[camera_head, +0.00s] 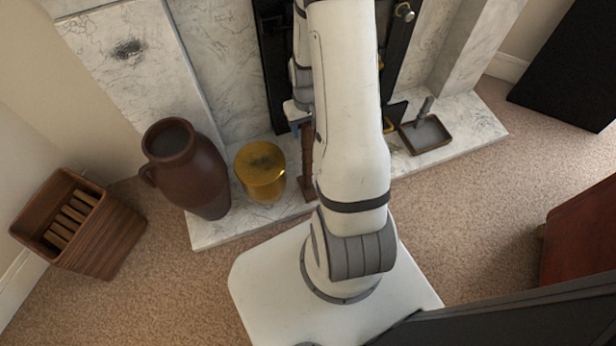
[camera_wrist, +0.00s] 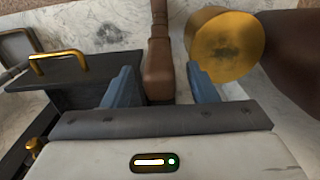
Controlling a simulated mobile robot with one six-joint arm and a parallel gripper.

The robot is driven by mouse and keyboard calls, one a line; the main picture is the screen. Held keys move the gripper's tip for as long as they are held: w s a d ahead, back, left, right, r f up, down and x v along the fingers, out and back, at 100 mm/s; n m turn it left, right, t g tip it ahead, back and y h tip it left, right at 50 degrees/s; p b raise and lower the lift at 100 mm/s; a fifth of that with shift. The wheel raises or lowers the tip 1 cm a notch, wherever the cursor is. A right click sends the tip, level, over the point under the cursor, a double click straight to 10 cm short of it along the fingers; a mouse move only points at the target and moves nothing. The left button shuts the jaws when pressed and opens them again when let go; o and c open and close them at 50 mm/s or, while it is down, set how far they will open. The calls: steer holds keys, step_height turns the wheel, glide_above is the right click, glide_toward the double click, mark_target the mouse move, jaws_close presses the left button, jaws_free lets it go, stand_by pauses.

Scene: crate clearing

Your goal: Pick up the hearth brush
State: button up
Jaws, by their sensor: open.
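The hearth brush (camera_wrist: 159,72) is a brown wooden piece with a narrow handle and a wider block. In the wrist view it lies between the two blue fingers of my gripper (camera_wrist: 160,84), with a visible gap to each finger. My gripper is open and empty. In the head view the brush (camera_head: 306,165) shows as a narrow brown strip on the marble hearth, just left of my arm. My arm hides most of the gripper there, and I cannot see the brush's bristles.
A brass pot (camera_head: 261,172) stands close left of the brush, with a brown jug (camera_head: 190,170) beyond it. A dark box with a brass handle (camera_wrist: 58,58) is on the brush's other side. A tray (camera_head: 426,148) sits farther right. A wooden crate (camera_head: 118,240) stands on the carpet.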

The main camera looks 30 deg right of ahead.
jaws_close()
stand_by(0.5)
steer(key=shift+r, duration=0.1)
